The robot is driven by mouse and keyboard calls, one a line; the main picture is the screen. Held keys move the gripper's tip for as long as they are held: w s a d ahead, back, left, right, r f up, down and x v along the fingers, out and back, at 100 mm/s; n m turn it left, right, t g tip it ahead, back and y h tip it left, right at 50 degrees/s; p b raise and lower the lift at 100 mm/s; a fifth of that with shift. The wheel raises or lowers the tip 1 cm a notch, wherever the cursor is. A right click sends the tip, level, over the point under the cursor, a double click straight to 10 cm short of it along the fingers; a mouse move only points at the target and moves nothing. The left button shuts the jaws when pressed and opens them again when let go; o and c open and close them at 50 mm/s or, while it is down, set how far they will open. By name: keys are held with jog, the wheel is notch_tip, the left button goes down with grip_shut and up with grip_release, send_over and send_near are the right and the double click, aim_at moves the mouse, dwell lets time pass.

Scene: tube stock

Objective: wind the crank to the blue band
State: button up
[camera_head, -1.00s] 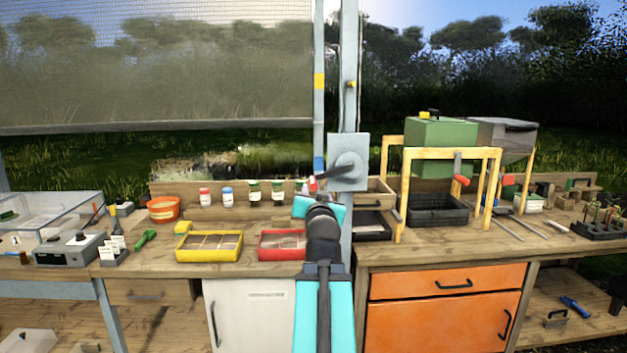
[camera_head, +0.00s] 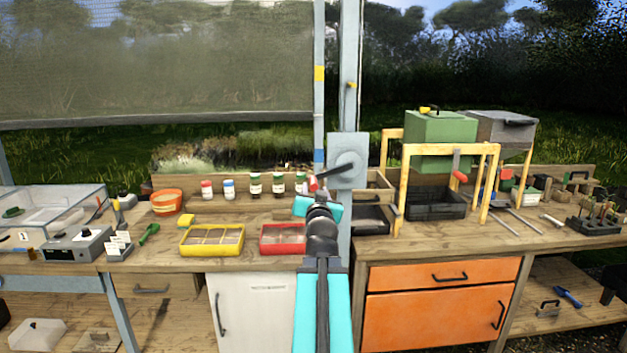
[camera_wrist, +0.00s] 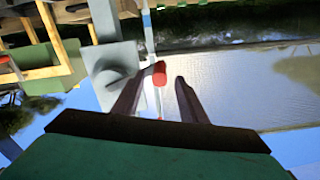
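The crank (camera_head: 334,172) has a dark arm on a grey plate (camera_head: 343,141) fixed to the post. Its arm points left and slightly down, and its red handle (camera_wrist: 159,74) shows in the wrist view. My gripper (camera_wrist: 163,78) has its fingers apart with the handle between their tips. The handle is close to the left finger, with a gap to the right one. The blue band (camera_head: 319,155) is low on the thin post and a yellow band (camera_head: 319,73) is higher. The mesh screen's (camera_head: 160,70) lower bar (camera_head: 160,120) hangs between the two band heights.
Below my gripper, the bench carries a red tray (camera_head: 283,252), a yellow tray (camera_head: 212,254) and several small jars (camera_head: 255,187). A yellow frame (camera_head: 407,195) with a green box (camera_head: 440,128) stands to the right of the crank.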

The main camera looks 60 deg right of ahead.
jog(key=shift+w+d+r+p, duration=0.1)
jog(key=shift+d+r+p, duration=0.05)
jog(key=shift+p, duration=0.35)
jog(key=shift+w+d, duration=0.2)
jog(key=shift+d, duration=0.1)
jog(key=shift+p+x, duration=0.65)
jog(key=shift+x, duration=1.8)
grip_shut()
